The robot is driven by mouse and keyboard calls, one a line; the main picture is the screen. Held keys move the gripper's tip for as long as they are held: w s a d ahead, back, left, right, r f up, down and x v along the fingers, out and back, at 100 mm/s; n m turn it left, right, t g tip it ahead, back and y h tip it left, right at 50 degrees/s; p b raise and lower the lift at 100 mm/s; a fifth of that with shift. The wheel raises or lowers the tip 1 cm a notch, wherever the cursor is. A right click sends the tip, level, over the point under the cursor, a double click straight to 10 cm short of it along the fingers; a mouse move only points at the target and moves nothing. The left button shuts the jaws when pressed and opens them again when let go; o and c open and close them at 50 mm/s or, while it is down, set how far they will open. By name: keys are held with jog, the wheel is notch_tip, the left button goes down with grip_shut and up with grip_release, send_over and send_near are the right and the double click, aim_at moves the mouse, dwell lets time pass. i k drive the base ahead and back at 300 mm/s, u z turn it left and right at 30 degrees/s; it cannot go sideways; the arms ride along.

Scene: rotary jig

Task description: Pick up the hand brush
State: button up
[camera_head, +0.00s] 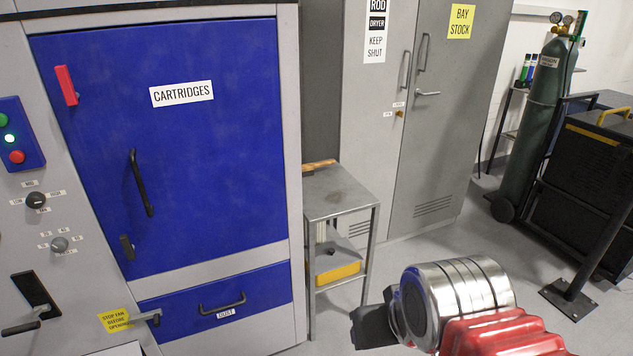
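A wooden-coloured, narrow item (319,165) lies at the back edge of the small grey metal stand's top (335,200). It looks like the hand brush, but I see only its brown strip; bristles are not visible. My arm reaches in from the lower right, with a silver cylinder and a red part. A dark block at its left end looks like my gripper (372,325). It is low over the floor, in front and to the right of the stand, apart from the brown item. I cannot make out its fingers or anything held.
A blue-doored cartridge cabinet (220,110) stands close on the stand's left. Grey lockers (440,130) stand behind it. The lower shelf holds a yellow item (338,272). A green gas cylinder (540,120) and black machine (590,160) stand right. Floor before the lockers is clear.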

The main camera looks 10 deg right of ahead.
aim_at(307, 170)
jog(key=z, duration=1.3)
jog(key=i, duration=3.5)
